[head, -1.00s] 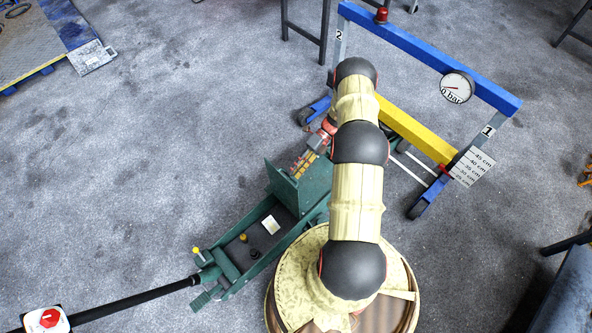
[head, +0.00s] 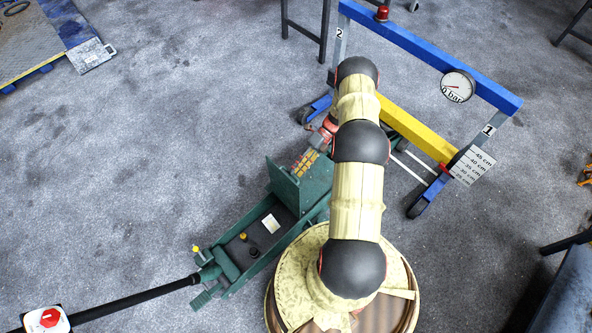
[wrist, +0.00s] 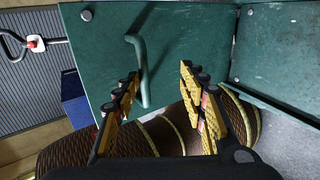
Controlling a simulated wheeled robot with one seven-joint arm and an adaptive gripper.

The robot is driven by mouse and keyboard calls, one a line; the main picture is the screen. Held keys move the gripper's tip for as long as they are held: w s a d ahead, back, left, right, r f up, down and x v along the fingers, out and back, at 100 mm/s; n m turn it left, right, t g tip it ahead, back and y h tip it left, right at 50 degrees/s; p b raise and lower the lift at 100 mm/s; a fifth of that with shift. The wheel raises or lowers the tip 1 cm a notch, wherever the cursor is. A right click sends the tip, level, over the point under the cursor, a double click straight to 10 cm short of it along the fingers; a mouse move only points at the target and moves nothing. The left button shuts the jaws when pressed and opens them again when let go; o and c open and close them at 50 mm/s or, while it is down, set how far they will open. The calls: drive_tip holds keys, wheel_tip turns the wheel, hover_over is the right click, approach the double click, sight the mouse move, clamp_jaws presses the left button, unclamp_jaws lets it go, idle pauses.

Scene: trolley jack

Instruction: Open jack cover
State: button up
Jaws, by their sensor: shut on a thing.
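The jack (head: 235,268) is a long green body lying diagonally on the floor in the head view. Its green cover (head: 283,187) stands raised, and the dark inside of the body shows beside it. In the wrist view the cover (wrist: 95,55) fills the upper middle, with a curved green handle (wrist: 142,70). My gripper (wrist: 162,82) is at the handle, which lies between its yellow-padded fingers, close to the left one. In the head view my gripper (head: 305,162) is behind the cover, partly hidden by it and my arm.
A blue and yellow frame (head: 420,60) with a gauge (head: 457,87) stands at upper right. The black jack lever (head: 130,301) runs to lower left, near a red-knobbed box (head: 45,320). A pallet (head: 40,50) lies at upper left. The left floor is clear.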

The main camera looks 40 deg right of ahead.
drive_tip(key=v, duration=1.1)
drive_tip(key=shift+r, duration=0.15)
drive_tip(key=shift+c, duration=0.2)
